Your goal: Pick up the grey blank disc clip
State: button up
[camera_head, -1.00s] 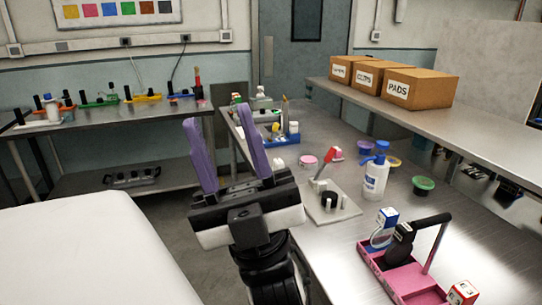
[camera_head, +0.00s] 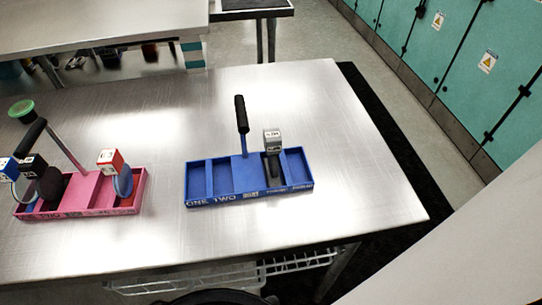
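A clip with a light grey, cube-shaped top (camera_head: 272,139) stands in a compartment right of the middle of the blue tray (camera_head: 222,201). Its top face carries a small white label, too small to read. A dark grey part shows below the top, inside the compartment. The other compartments of the blue tray look empty. My gripper is not in view; only a dark curved piece shows at the bottom edge, and I cannot tell what it is.
A black-topped handle (camera_head: 241,115) rises from the blue tray, just left of the grey clip. A pink tray (camera_head: 82,213) at left holds a red-topped clip (camera_head: 110,161), a black one (camera_head: 34,165) and a blue one. Bare metal table (camera_head: 370,200) lies right of the blue tray.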

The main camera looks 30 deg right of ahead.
aim_at(273, 141)
jog(key=k+l, duration=0.15)
jog(key=l, duration=0.25)
jog(key=k+l, duration=0.15)
jog(key=l, duration=0.2)
jog(key=k+l, duration=0.2)
jog(key=l, duration=0.2)
jog(key=k+l, duration=0.15)
jog(key=l, duration=0.25)
jog(key=i+l, duration=0.25)
jog(key=l, duration=0.2)
